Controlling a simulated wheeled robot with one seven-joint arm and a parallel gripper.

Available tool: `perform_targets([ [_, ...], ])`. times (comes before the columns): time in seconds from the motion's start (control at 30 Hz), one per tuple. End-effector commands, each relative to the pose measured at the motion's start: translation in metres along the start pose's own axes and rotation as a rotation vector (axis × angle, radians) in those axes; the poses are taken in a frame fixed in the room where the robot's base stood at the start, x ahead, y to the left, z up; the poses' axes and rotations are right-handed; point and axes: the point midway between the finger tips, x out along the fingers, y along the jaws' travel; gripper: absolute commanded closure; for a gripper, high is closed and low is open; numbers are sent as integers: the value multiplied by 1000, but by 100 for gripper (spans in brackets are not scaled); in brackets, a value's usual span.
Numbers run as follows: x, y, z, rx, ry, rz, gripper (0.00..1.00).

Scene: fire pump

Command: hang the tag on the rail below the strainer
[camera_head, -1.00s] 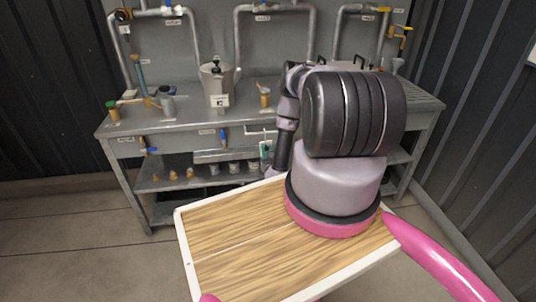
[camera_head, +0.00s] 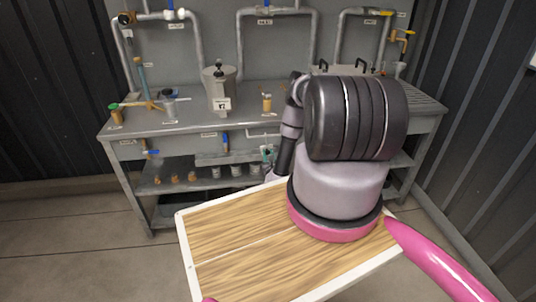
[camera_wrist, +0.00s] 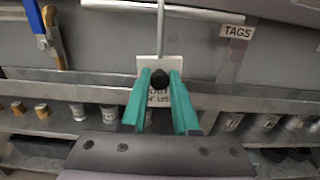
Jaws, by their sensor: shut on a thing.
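My gripper (camera_wrist: 159,103) has teal fingers, shut on a pale tag (camera_wrist: 149,67) with dark lettering, partly hidden by the fingers. A thin grey stem (camera_wrist: 161,30) rises from the tag and crosses in front of a light horizontal rail (camera_wrist: 205,12). I cannot tell whether it touches or hooks the rail. In the head view, the teal fingers (camera_head: 267,155) show small below the bench front, beside my arm, near the rail (camera_head: 262,134). A silver lidded pot with a white label, possibly the strainer (camera_head: 220,88), stands on the bench above and left of my gripper.
A blue-handled valve (camera_wrist: 40,25) hangs at the left. Below, a shelf (camera_wrist: 60,124) holds several small cups and fittings. Grey pipes (camera_head: 240,45) stand behind the bench (camera_head: 180,125). Floor left of the bench is clear.

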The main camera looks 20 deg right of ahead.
Motion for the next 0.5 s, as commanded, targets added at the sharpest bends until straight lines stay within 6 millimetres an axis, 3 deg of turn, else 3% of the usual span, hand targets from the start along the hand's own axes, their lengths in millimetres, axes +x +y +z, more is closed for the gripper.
perform_targets([
  [0.1, 0, 0, 0, 0, 0, 0, 100],
  [0.13, 0, 0, 0, 0, 0, 0, 61],
  [0.2, 0, 0, 0, 0, 0, 0, 37],
  [0.5, -1, 0, 0, 0, 0, 0, 37],
])
